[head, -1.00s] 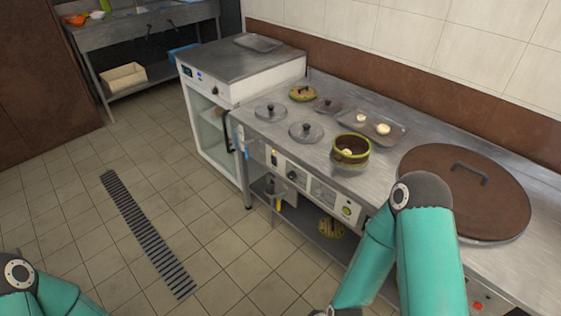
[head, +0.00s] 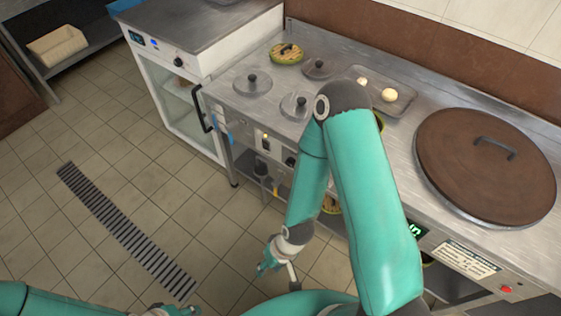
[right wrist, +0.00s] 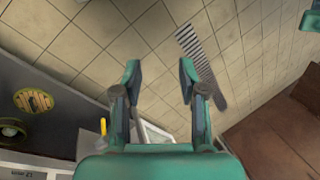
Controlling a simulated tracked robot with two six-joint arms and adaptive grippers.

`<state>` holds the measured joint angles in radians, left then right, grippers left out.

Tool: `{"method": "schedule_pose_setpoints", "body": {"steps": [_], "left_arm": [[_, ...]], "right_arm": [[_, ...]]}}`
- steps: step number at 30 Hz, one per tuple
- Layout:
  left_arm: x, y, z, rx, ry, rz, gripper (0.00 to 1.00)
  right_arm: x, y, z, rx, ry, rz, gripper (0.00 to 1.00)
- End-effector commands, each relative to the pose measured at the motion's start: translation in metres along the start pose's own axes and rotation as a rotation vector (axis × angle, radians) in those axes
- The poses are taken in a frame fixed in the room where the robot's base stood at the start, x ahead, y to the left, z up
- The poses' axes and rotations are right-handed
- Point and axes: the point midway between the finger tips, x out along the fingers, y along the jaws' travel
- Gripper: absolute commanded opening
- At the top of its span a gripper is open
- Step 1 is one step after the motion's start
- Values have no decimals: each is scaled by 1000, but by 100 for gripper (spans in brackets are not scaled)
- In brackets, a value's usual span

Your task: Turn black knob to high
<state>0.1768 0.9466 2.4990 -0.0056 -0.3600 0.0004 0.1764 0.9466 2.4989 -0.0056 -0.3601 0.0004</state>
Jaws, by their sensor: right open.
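A small black knob (head: 290,161) sits on the front panel of the steel counter, close beside my right arm, which hides part of the panel. Its pointer direction is too small to read. Another dark knob (head: 179,62) is on the white cabinet's front. My right gripper (head: 268,262) is in front of and below the counter panel, apart from both knobs. In the right wrist view its two fingers (right wrist: 160,70) are spread with only floor between them. My left gripper (head: 175,312) shows only partly at the bottom edge; its opening is unclear.
The counter (head: 232,101) holds lids, a tray (head: 400,102) and a large brown lid (head: 485,180). My right arm mostly hides the green pot. The white cabinet (head: 180,105) has a dark handle near the counter. The tiled floor with a drain grate (head: 125,230) is clear.

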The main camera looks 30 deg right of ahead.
Motion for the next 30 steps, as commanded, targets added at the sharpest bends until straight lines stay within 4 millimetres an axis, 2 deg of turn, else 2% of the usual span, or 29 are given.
{"method": "schedule_pose_setpoints", "body": {"steps": [6, 7, 10, 11, 14, 18, 22, 26, 29, 30], "left_arm": [[0, 0, 0, 0, -1, 0, 40], [0, 0, 0, 0, -1, 0, 40], [3, -1, 0, 0, 0, 0, 40], [5, -2, 0, 0, 0, 0, 40], [19, -7, 0, 0, 0, 0, 40], [56, -20, 0, 0, 0, 0, 40], [103, -37, -1, 0, 0, 0, 40], [152, -55, -1, 0, -1, 0, 40], [189, -68, -1, 0, 0, 0, 40], [204, -74, -1, 0, 0, 0, 40]], "right_arm": [[0, 0, 0, 0, -1, 0, 42], [0, 0, 0, 0, -1, 0, 43], [2, 0, 0, -10, -4, -2, 60], [5, 0, 0, -20, -9, -4, 63], [20, -5, 4, -90, -43, -17, 63], [55, -8, 14, -314, -151, -37, 63], [93, 6, 22, -638, -306, -18, 63], [123, 41, 16, -1006, -485, 84, 63], [138, 74, -7, -1265, -622, 224, 63], [141, 86, -21, -1359, -677, 295, 63]]}}
